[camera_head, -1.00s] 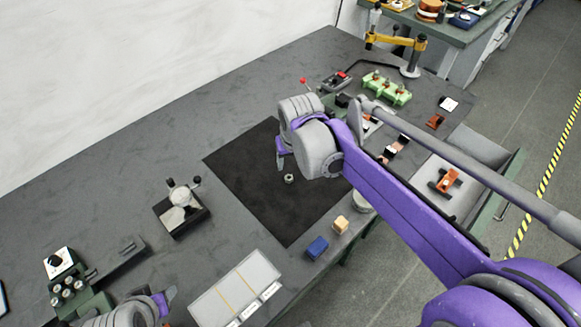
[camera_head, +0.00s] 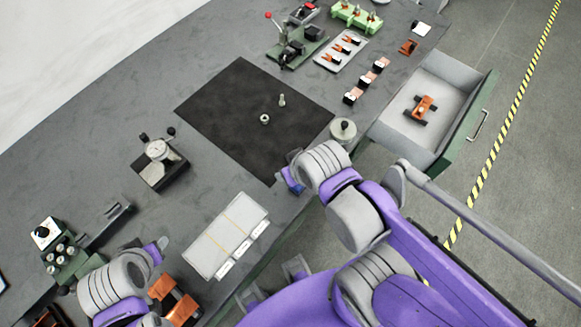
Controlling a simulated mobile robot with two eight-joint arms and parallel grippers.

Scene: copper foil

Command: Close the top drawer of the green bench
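The top drawer (camera_head: 449,141) of the green bench (camera_head: 330,200) is pulled out at the right of the head view. Its green front has a metal handle (camera_head: 478,125). An orange and black part (camera_head: 421,110) lies inside it. My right gripper (camera_head: 291,178) is beside the bench's front edge, left of the drawer and apart from it; its fingers are mostly hidden behind the wrist. My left gripper (camera_head: 160,246) is over the bench at the lower left; its fingers are too small to read.
A black mat (camera_head: 235,105) with small metal parts lies mid-bench. A round metal piece (camera_head: 343,129) stands by the front edge. A dial gauge stand (camera_head: 160,165) and a white tray (camera_head: 222,240) are on the left. Floor beyond the drawer front is clear.

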